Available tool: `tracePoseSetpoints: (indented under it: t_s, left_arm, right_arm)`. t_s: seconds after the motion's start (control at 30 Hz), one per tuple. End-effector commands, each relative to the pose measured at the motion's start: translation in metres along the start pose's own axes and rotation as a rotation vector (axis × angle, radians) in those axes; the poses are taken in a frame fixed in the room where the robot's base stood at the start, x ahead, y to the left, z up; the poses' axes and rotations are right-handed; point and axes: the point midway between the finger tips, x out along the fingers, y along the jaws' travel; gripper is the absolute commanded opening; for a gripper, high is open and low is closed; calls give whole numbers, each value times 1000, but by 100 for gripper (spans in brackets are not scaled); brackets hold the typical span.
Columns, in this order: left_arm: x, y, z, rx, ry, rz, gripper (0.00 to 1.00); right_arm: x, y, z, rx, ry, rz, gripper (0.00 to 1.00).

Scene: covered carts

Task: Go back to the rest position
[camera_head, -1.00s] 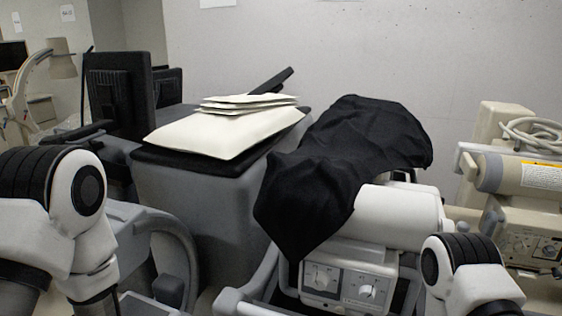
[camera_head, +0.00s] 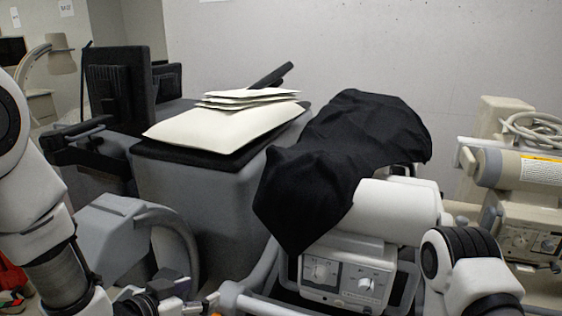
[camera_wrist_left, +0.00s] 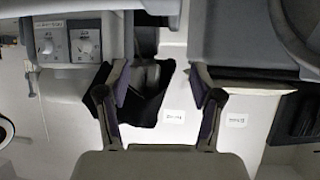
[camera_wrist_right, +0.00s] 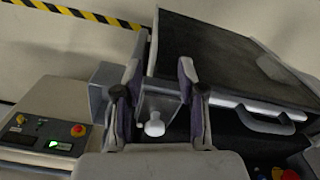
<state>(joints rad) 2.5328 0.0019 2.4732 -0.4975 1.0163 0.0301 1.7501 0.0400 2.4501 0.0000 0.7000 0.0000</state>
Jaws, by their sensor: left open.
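My left gripper (camera_head: 172,292) shows at the bottom of the head view, below the grey cart's handle. In the left wrist view my left gripper (camera_wrist_left: 160,92) is open and empty, its fingers well apart. My right gripper (camera_wrist_right: 158,92) is in the right wrist view only, with its fingers apart and nothing gripped. A grey box with a white knob (camera_wrist_right: 154,124) shows between those fingers; I cannot tell its exact distance. Part of my right arm (camera_head: 465,262) shows at the lower right of the head view.
A grey cart (camera_head: 205,205) carries stacked white envelopes (camera_head: 225,130). A black cloth (camera_head: 340,160) drapes over a white machine (camera_head: 395,212) with control dials. A beige device (camera_head: 525,175) with a coiled cable stands at the right. The carts and their handles crowd the space ahead.

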Motion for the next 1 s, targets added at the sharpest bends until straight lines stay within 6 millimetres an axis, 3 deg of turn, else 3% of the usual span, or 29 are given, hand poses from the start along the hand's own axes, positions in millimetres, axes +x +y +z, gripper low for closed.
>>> tracePoseSetpoints:
  t_s: [0.27, 0.37, 0.47, 0.57, 0.67, 0.7, 0.83, 0.9, 1.0]
  left_arm:
    - [0, 0, 1, -2, -4, 1, 66]
    - [6, 2, 21, -19, -40, 10, 66]
    - [17, 10, 73, -65, -132, 32, 66]
    - [26, 19, 149, -144, -271, 40, 66]
    - [22, 26, 229, -230, -436, 11, 66]
    - [16, 30, 260, -264, -508, -7, 66]
    - [-14, 41, 355, -362, -745, -85, 66]
    - [-34, 45, 391, -404, -858, -135, 66]
    - [-58, 42, 418, -453, -981, -226, 66]
  right_arm:
    - [0, 0, 0, 0, 0, 0, 40]
    - [3, 0, 0, 0, 0, 0, 40]
    - [8, 0, 0, 0, 0, 0, 40]
    - [14, 0, 0, 0, 0, 0, 40]
    - [19, 0, 0, 0, 0, 0, 40]
    - [21, 0, 0, 0, 0, 0, 40]
    - [27, 0, 0, 0, 0, 0, 40]
    - [28, 0, 0, 0, 0, 0, 40]
    - [28, 0, 0, 0, 0, 0, 40]
